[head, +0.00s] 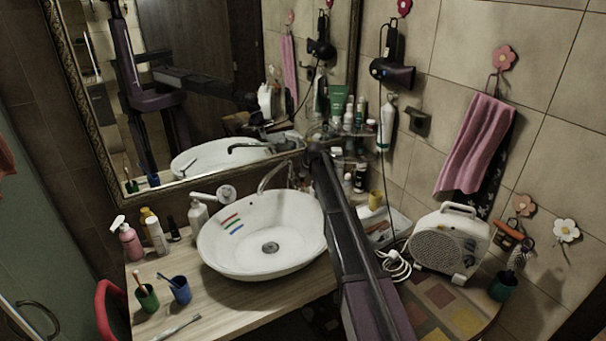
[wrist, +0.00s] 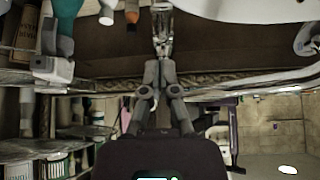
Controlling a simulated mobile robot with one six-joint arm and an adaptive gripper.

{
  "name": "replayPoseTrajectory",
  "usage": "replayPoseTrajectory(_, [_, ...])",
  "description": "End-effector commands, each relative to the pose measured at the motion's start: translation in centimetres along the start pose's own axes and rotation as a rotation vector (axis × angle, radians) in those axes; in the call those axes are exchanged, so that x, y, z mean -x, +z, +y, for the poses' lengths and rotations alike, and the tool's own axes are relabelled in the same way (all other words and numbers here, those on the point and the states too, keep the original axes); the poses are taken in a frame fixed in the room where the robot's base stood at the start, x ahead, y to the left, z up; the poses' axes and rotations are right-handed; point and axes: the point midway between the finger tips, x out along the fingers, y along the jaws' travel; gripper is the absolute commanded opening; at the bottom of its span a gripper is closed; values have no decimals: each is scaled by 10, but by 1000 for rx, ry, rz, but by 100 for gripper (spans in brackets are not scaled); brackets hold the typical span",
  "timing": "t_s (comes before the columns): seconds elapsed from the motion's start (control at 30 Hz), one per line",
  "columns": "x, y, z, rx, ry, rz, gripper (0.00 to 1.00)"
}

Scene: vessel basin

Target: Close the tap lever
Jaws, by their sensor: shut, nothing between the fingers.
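The white oval basin (head: 262,232) stands on the wooden counter, with three short coloured stripes inside its wall. The chrome tap (head: 268,178) rises behind its rim, and its curved spout shows. The tap's lever is hard to make out in the head view beside my arm. In the wrist view a shiny metal part, apparently the tap (wrist: 163,28), stands just beyond the fingertips. My gripper (wrist: 160,64) is shut and empty, its fingers pointing toward that part. I cannot tell whether they touch. In the head view my arm hides most of the gripper.
Corner shelves with bottles (head: 350,120) stand close to the right of the tap; bottles also crowd the wrist view's left. The mirror (head: 215,80) is behind. Cups (head: 180,289), a pink soap bottle (head: 130,240) and a white heater (head: 448,240) flank the basin.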

Motion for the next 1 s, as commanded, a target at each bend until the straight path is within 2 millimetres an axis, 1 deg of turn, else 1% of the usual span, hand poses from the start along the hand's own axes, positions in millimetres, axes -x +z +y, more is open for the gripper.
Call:
replayPoseTrajectory(0.03, [10, -1, 0, 0, 0, 0, 0])
replayPoseTrajectory(0.6, [68, 2, 1, -1, 0, 1, 0])
replayPoseTrajectory(0.8, [78, 3, 1, -1, 0, 1, 0])
replayPoseTrajectory(1.0, [81, 4, 3, -2, 1, 1, 0])
